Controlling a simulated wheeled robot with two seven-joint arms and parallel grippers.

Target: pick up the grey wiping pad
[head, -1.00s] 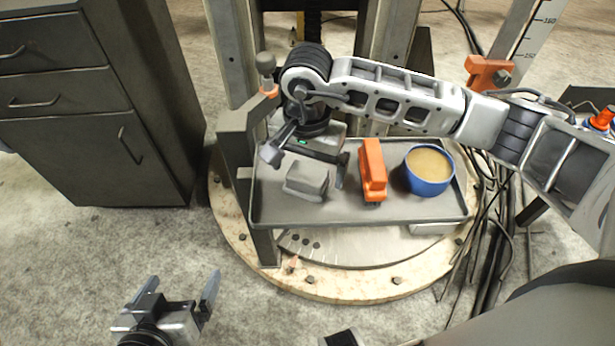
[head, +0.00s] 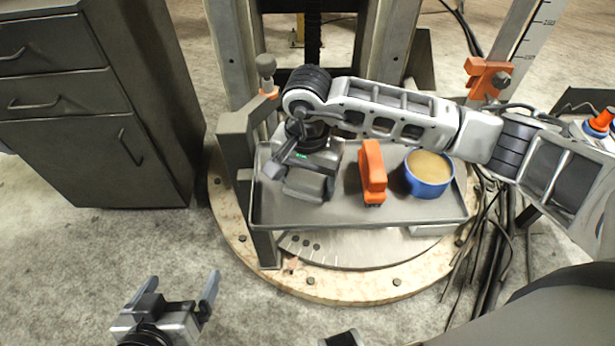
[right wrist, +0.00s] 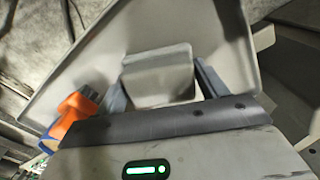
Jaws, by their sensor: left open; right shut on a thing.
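The grey wiping pad (head: 303,187) is a block at the left end of the grey tray (head: 345,212). My right gripper (head: 302,180) is lowered over it from above, with a finger on either side, shut on the pad. In the right wrist view the pad (right wrist: 158,75) sits between the two fingers (right wrist: 163,90). The pad appears to rest on the tray; its underside is hidden. My left gripper (head: 182,285) is open and empty, low at the left, away from the tray.
An orange brush (head: 372,168) stands on the tray just right of the pad. A blue bowl (head: 428,180) with tan contents is further right. A dark cabinet (head: 90,120) stands at the left.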

